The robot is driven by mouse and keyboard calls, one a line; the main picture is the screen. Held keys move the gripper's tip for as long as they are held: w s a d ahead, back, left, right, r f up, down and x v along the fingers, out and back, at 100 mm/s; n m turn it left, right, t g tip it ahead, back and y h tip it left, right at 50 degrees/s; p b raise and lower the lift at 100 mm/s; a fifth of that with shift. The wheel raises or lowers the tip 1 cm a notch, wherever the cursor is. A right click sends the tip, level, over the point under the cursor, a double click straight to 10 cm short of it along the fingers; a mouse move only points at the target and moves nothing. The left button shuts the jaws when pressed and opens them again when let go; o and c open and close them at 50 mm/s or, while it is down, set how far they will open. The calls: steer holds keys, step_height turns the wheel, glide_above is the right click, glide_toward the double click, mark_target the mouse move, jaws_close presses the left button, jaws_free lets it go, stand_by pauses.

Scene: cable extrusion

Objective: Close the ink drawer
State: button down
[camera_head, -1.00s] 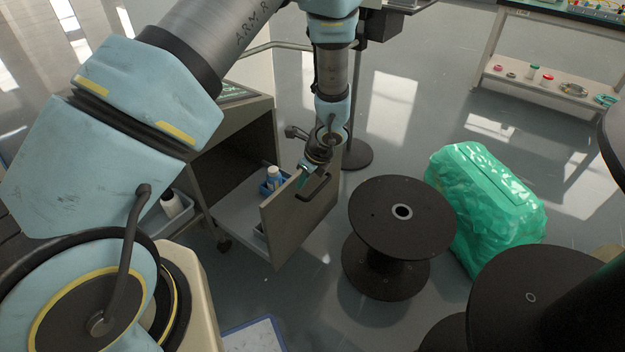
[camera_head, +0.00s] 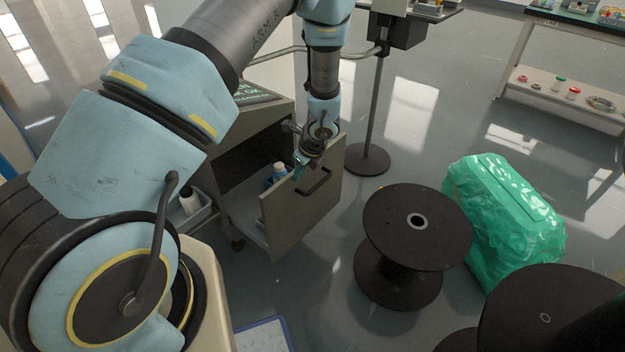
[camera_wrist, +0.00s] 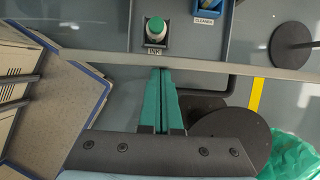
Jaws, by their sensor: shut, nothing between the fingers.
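The ink drawer stands partly open from the grey cabinet (camera_head: 258,118); its grey front panel (camera_head: 300,217) with a dark handle (camera_head: 314,183) faces right. My gripper (camera_head: 299,173) is shut and empty, its green fingertips at the top edge of the panel, left of the handle. In the wrist view the closed fingers (camera_wrist: 160,72) point at the panel's top edge (camera_wrist: 215,66) and look to be against it; exact contact is hard to tell. Inside the drawer are a green-capped bottle (camera_wrist: 156,27) behind an INK label and a blue holder (camera_wrist: 208,9) labelled CLEANER.
A black cable spool (camera_head: 395,228) stands right of the drawer, with a green wrapped bundle (camera_head: 505,215) beyond it. A stand with a round black base (camera_head: 366,160) is behind the drawer. Another dark spool (camera_head: 545,318) is at the lower right. Floor shows between drawer and spool.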

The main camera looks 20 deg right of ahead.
steer(key=w+a+p, duration=0.2)
steer(key=w+a, duration=0.3)
steer(key=w, duration=0.5)
steer(key=w+a+p, duration=0.2)
steer(key=w+a, duration=0.4)
steer(key=w, duration=0.5)
steer(key=shift+a+p, duration=0.3)
steer(key=shift+p, duration=0.05)
steer(key=shift+r, duration=0.1)
